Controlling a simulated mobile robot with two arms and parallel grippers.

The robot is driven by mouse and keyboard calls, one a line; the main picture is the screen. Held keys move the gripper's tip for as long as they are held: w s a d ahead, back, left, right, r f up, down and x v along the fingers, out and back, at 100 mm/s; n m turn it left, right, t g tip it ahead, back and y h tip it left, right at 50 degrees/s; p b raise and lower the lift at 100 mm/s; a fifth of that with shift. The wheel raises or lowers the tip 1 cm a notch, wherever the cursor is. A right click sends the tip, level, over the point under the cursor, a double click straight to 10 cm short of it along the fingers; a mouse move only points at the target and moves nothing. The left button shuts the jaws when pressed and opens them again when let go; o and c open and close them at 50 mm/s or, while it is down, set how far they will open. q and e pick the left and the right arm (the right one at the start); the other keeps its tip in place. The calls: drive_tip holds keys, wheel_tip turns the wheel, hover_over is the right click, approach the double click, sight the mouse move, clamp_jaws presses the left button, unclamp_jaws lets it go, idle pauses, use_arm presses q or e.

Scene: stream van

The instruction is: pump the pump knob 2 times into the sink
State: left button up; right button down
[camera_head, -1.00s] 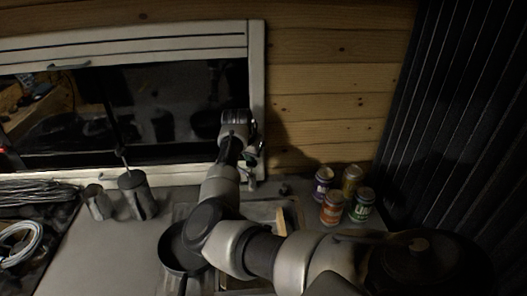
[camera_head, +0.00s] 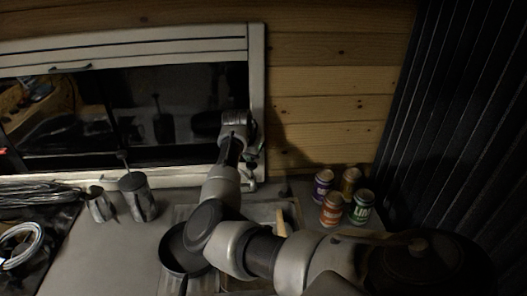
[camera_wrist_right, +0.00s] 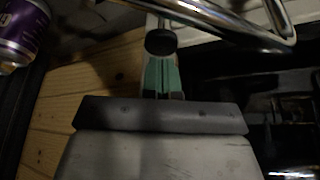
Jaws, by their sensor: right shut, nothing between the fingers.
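In the right wrist view the pump knob (camera_wrist_right: 160,42) is a small dark round cap in front of a pale metal post. The closed green fingertips of my right gripper (camera_wrist_right: 162,72) reach right up to it, with nothing between them; I cannot tell whether they touch. In the head view my right arm reaches over the counter, and my right gripper (camera_head: 254,156) is at the back by the window frame, largely hidden by its own wrist. The sink (camera_head: 262,206) lies below the arm and is partly covered by it. My left gripper is not in view.
A bent metal tap (camera_wrist_right: 245,28) crosses close by the fingertips. Several cans, one green (camera_head: 362,206), stand right of the sink. A dark pan (camera_head: 172,250) lies left of the arm. Two metal pots (camera_head: 138,200) stand farther left.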

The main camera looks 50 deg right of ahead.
sight(250, 166)
drive_tip(key=shift+f+b, duration=0.9)
drive_tip(key=shift+f, duration=1.55)
drive_tip(key=shift+r, duration=0.1)
drive_tip(key=shift+r+p, duration=2.55)
drive_tip(key=shift+r, duration=0.1)
wheel_tip(250, 166, up, 6)
drive_tip(key=p, duration=0.6)
